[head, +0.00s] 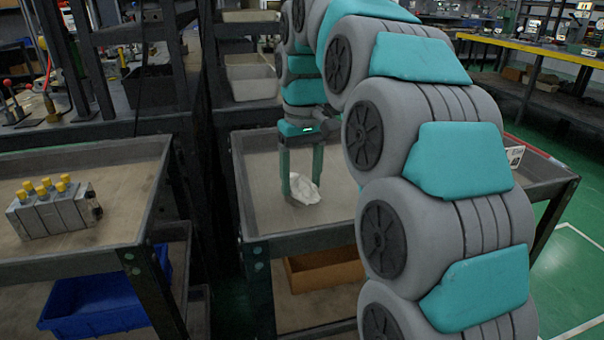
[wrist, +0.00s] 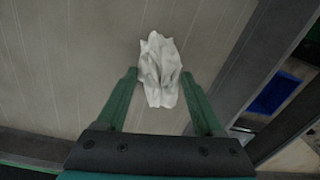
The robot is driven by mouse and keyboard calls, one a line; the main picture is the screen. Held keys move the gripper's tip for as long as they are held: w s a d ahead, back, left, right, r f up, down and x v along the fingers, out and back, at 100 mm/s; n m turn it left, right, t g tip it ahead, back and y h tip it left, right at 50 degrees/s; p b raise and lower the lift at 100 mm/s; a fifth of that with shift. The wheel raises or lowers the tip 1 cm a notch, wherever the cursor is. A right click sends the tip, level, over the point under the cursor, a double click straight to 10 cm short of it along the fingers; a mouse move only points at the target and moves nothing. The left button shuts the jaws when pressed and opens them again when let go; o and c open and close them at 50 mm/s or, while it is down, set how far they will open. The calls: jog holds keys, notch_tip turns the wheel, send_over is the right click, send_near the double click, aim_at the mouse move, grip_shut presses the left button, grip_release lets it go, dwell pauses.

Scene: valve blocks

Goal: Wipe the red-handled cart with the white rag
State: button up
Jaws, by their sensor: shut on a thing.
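My gripper (head: 301,184) points down over the top tray of the middle cart (head: 258,208), which has a thin red bar (head: 534,147) at its far right edge. Its two green fingers are shut on the white rag (head: 304,195), a small crumpled cloth low at the tray surface. In the wrist view the rag (wrist: 160,88) sits between the fingertips and sticks out beyond them over the tray (wrist: 70,60). I cannot tell how firmly it touches the tray. My arm hides much of the tray's right part.
A second cart (head: 130,160) at left holds a valve block (head: 52,211) with yellow caps, with a blue bin (head: 100,303) below. A brown box (head: 325,272) sits on the middle cart's lower shelf. A small white sign (head: 515,156) stands at right. The tray around the rag looks clear.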

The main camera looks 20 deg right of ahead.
aim_at(301, 190)
jog(key=shift+f+b, duration=0.3)
jog(key=shift+f, duration=1.35)
jog(key=shift+w+r, duration=0.2)
jog(key=shift+w, duration=0.55)
jog(key=shift+w+r, duration=0.15)
jog(key=shift+w, duration=0.6)
jog(key=shift+w+f, duration=0.1)
jog(key=shift+w, duration=0.55)
jog(key=shift+s, duration=1)
jog(key=shift+s+f, duration=0.1)
jog(key=shift+s, duration=1)
jog(key=shift+r+p, duration=1.3)
jog(key=shift+r, duration=2.8)
jog(key=shift+s, duration=0.1)
